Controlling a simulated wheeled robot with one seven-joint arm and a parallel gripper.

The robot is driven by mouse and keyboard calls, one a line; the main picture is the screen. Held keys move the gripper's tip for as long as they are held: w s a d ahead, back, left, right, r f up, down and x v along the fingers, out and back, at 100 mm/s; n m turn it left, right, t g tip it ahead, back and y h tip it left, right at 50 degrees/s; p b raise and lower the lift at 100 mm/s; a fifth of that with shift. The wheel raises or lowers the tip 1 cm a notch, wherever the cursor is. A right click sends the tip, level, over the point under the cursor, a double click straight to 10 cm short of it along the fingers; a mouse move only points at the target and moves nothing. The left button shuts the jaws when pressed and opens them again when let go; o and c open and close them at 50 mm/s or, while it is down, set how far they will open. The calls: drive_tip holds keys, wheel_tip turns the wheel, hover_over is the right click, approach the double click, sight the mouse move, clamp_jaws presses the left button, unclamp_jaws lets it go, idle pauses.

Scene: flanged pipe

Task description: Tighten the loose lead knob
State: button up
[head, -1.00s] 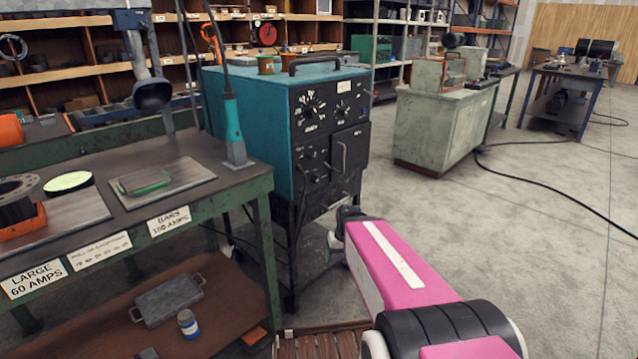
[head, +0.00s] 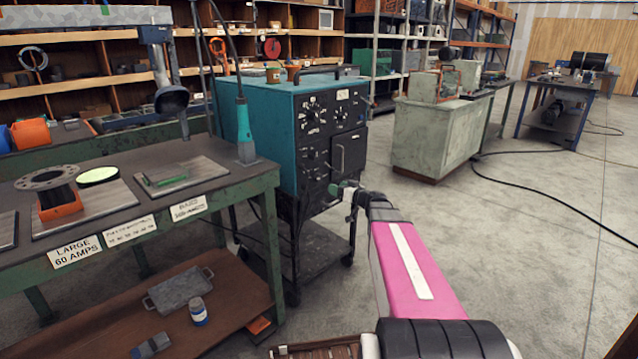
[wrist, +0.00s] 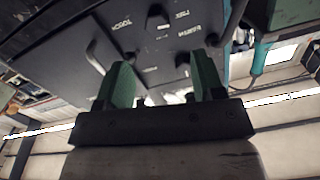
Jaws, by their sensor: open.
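The teal welding machine (head: 255,125) with a black front panel stands on a black wheeled cart. Its upper front carries dials (head: 312,113), and smaller knobs (head: 315,165) sit lower down, left of a door handle. I cannot tell which of these is the loose lead knob. My gripper (head: 345,187) is in front of the lower panel, apart from it. In the wrist view its two green fingers (wrist: 163,75) are spread with nothing held. Beyond them is the black panel (wrist: 140,35) with white lettering and a bar handle (wrist: 97,58).
A green workbench (head: 130,200) with plates and a teal torch (head: 244,130) stands left of the machine. A pale green cabinet (head: 432,135) stands to the right. A black cable (head: 560,195) lies on the floor at right. The concrete floor between is mostly clear.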

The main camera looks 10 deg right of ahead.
sight(320, 178)
drive_tip(key=shift+t, duration=0.3)
drive_tip(key=x, duration=1)
drive_tip(key=shift+w+r, duration=0.25)
drive_tip(key=shift+w, duration=0.15)
drive_tip(key=c, duration=0.9)
